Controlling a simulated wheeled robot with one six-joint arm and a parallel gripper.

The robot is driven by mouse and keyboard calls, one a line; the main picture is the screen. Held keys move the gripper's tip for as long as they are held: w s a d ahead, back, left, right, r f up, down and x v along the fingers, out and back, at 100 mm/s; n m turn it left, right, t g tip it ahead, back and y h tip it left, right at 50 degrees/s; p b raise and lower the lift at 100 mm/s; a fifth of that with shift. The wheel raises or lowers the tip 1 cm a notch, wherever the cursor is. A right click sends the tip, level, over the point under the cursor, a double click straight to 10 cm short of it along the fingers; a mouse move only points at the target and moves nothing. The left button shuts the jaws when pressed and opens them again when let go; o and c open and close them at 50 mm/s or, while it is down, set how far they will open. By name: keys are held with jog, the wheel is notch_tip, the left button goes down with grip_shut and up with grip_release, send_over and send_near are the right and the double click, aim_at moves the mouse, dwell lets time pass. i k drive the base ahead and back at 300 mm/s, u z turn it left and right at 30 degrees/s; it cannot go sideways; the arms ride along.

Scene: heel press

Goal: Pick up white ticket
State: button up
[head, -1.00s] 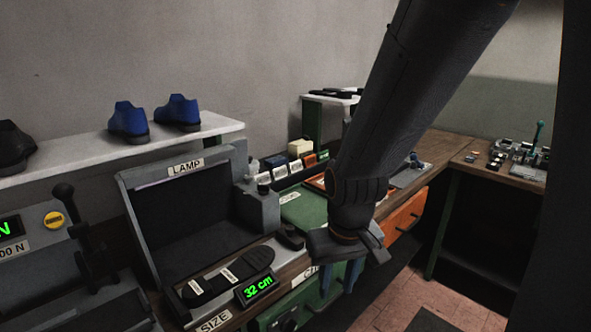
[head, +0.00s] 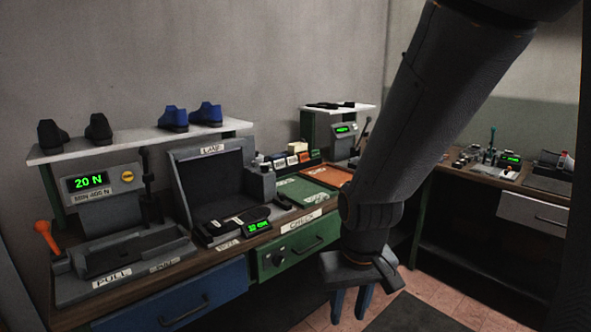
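I cannot tell for sure which thing is the white ticket. Small white cards (head: 292,160) show at the fronts of a row of bins at the back of the bench. White patches (head: 287,182) also lie on the green mat (head: 303,189), too small to read as tickets or labels. My gripper (head: 351,303) points down in front of the bench, over the floor, to the right of the green drawer. Its two blue fingers stand apart with nothing seen between them. It is well away from the bins and mat.
The bench (head: 222,254) carries a press with a 20 N display (head: 88,181), a lamp box (head: 212,180) and a size gauge (head: 256,226). A shelf (head: 100,149) holds shoes. An orange tray (head: 328,175) lies beside the mat. Open floor (head: 310,320) shows below.

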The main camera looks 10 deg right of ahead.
aim_at(293, 160)
jog(key=z, duration=0.5)
jog(key=i, duration=0.55)
jog(key=z, duration=0.6)
jog(key=i, duration=1.75)
jog(key=u, duration=1.45)
jog(key=i, duration=0.65)
jog(key=u, duration=0.65)
